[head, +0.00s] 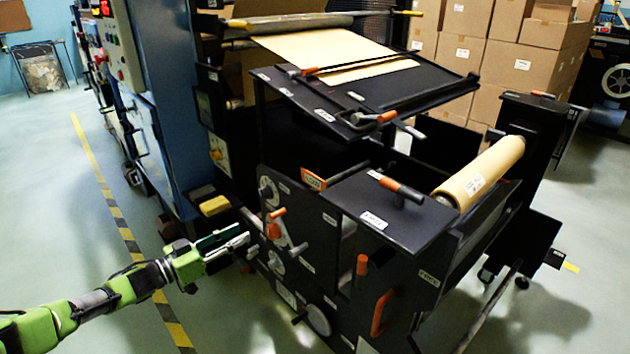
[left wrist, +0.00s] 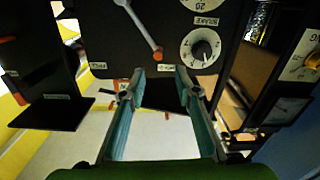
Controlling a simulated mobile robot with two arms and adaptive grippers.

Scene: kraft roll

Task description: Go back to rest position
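My left arm comes in from the lower left in the head view. Its green and black gripper (head: 240,244) is beside the left face of the black roll machine (head: 330,235), close to the orange-handled lever (head: 277,230). In the left wrist view, the two teal-lined fingers (left wrist: 156,90) stand apart with nothing between them, so the gripper is open. Beyond the fingertips are the dark panel, a lever (left wrist: 146,30) and a white dial (left wrist: 201,46). Whether the fingertips touch the panel is unclear. My right gripper is not in view.
A kraft roll (head: 480,175) lies on the machine's right side. More orange-handled levers (head: 382,312) stick out low at the front. A blue cabinet (head: 165,90) stands behind my left arm. Cardboard boxes (head: 515,65) are stacked at the back. Floor at the left (head: 50,190) is clear.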

